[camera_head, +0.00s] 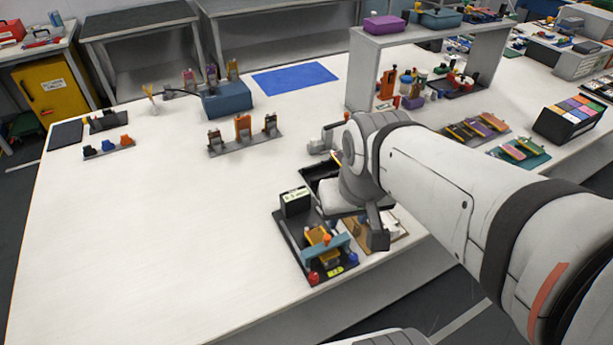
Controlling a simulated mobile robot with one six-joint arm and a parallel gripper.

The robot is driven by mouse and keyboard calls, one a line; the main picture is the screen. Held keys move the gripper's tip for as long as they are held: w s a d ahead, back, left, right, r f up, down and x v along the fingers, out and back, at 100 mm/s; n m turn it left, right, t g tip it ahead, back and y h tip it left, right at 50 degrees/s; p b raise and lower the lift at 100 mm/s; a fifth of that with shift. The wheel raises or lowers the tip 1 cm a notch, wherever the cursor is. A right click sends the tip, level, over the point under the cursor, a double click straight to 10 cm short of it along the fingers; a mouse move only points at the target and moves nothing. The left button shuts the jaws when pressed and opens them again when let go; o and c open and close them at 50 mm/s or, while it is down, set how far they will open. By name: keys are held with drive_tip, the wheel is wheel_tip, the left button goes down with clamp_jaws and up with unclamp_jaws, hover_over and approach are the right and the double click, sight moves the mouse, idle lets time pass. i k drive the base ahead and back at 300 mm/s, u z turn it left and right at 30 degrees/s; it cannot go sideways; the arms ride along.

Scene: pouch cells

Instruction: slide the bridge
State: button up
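A blue-grey bar that looks like the bridge (336,247) spans a dark fixture plate (288,238) near the table's front edge. A yellow-orange block (317,236) sits just behind and partly under the bar. A red knob (313,277) and a blue knob (353,257) stand at the bar's two ends, and a small greenish-yellow piece lies between them.
A black box (295,201) stands at the fixture's back corner. A dark tray and a brown board lie partly hidden behind my wrist. A rack with three clamps (244,141) stands farther back. A white shelf (362,75) rises behind my arm.

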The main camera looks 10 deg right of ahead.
sight(328, 243)
drive_tip(key=z, duration=0.05)
drive_tip(key=k, duration=1.1)
drive_tip(key=u, duration=0.3)
drive_tip(key=i, duration=0.5)
drive_tip(key=u, duration=0.2)
